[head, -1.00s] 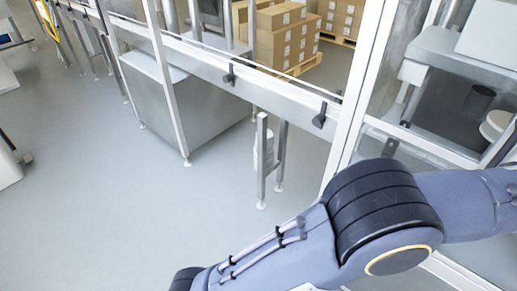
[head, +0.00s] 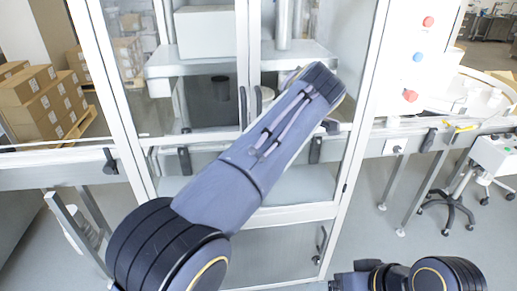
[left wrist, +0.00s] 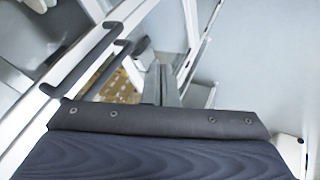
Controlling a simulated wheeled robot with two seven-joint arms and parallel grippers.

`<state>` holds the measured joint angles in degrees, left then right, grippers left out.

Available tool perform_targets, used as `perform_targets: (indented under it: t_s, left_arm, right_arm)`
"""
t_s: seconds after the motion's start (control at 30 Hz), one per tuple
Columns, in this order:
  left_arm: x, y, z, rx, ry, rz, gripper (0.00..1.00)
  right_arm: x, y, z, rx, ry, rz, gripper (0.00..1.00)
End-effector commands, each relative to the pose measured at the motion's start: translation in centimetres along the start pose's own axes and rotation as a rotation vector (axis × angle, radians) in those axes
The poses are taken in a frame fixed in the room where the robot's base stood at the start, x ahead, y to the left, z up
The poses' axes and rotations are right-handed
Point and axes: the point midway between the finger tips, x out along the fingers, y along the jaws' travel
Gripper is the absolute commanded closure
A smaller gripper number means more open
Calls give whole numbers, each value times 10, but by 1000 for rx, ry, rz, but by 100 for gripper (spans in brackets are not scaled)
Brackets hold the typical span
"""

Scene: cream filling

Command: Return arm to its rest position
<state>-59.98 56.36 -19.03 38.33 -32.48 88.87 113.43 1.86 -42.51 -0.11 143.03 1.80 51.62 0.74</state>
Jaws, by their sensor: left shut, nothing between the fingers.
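My left arm (head: 232,172) rises from the lower left of the head view and crosses in front of the glass-doored machine cabinet. Its gripper cannot be made out there. In the left wrist view the left gripper (left wrist: 161,85) shows beyond the dark wrist cover, its narrow grey fingers together with nothing between them. Part of my right arm (head: 405,276) shows at the bottom right of the head view. Its gripper is out of view.
The cabinet's white frame (head: 352,150) stands close behind my left arm. Stacked cartons (head: 45,103) are at the far left. A conveyor (head: 455,122) runs at the right, with a wheeled stool (head: 460,190) beside it. In the wrist view dark door handles (left wrist: 90,62) are close by.

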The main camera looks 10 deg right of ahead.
Motion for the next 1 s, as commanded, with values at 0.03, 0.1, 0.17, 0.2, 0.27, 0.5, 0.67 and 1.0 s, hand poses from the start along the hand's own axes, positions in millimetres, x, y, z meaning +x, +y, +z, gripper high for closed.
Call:
perform_targets:
  t_s: [0.03, 0.1, 0.17, 0.2, 0.27, 0.5, 0.67, 1.0]
  left_arm:
    - [-11, 3, 1, 1, -1, 4, 100]
    - [-21, 5, 2, 0, -1, 3, 100]
    - [-27, 6, 3, 0, 0, 1, 100]
    - [-30, 6, 4, 0, -1, 1, 100]
    - [-33, 6, 3, 1, -2, -1, 100]
    - [-2, -10, -81, 105, -116, -84, 100]
    - [31, -68, -171, 266, -306, -108, 100]
    - [40, -253, -251, 565, -560, 127, 100]
  right_arm:
    - [-3, -1, -1, 0, 1, 0, 23]
    - [-5, -2, -3, 0, 1, 0, 23]
    - [-6, -3, -3, 0, 1, 0, 23]
    - [-7, -3, -4, 0, 1, 0, 23]
    - [-7, -3, -4, 0, 1, 0, 23]
    - [-7, -3, -4, 0, 1, 0, 23]
    - [-7, -3, -4, 0, 0, 0, 23]
    - [-7, -3, -4, 0, 0, 0, 23]
